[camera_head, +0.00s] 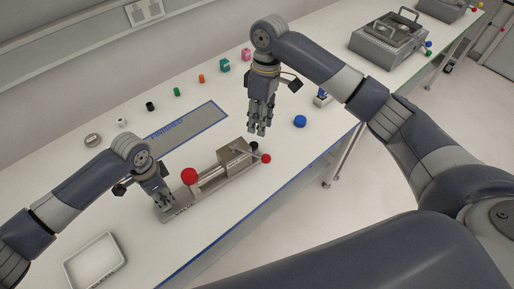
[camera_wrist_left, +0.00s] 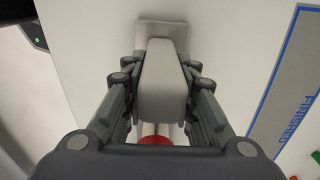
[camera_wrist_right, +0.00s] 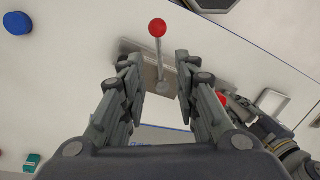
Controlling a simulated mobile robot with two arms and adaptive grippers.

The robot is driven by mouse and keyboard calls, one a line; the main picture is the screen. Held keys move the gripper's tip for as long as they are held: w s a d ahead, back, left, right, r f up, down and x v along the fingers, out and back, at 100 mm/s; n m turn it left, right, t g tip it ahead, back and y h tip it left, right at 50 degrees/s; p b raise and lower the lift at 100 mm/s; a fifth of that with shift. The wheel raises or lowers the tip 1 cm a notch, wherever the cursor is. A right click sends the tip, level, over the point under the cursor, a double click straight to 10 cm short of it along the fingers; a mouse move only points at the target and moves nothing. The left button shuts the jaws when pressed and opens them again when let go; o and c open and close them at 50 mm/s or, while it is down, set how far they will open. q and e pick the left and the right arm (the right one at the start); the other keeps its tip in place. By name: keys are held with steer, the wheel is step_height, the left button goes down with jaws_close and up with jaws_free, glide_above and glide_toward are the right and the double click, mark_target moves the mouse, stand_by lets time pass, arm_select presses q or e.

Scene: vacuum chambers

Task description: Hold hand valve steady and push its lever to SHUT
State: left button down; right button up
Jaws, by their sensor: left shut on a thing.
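The hand valve (camera_head: 212,179) lies on the white bench, a long grey metal body on a base plate. A red ball (camera_head: 189,176) stands near its left end. A lever with a red ball tip (camera_head: 266,158) sticks out at its right end; the lever (camera_wrist_right: 159,60) also shows in the right wrist view. My left gripper (camera_head: 164,203) is shut on the valve's left end, a pale block (camera_wrist_left: 162,75) between its fingers in the left wrist view. My right gripper (camera_head: 257,130) is open and empty above the bench, behind the valve's right end and apart from the lever.
A grey mat marked FINISHED (camera_head: 188,127) lies behind the valve. A white tray (camera_head: 95,262) is at the front left. A blue round cap (camera_head: 300,121) lies right of my right gripper. Several small coloured parts line the back. A grey machine (camera_head: 388,38) stands far right.

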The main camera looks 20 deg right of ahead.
mark_target(257, 155)
steer(key=f, duration=0.3)
steer(key=s+a+f, duration=0.1)
steer(key=f, duration=0.6)
steer(key=shift+s+a+f, duration=0.25)
steer(key=shift+s+f, duration=0.05)
steer(key=shift+f, duration=0.1)
steer(key=c, duration=0.6)
steer(key=shift+d, duration=0.1)
jaws_close()
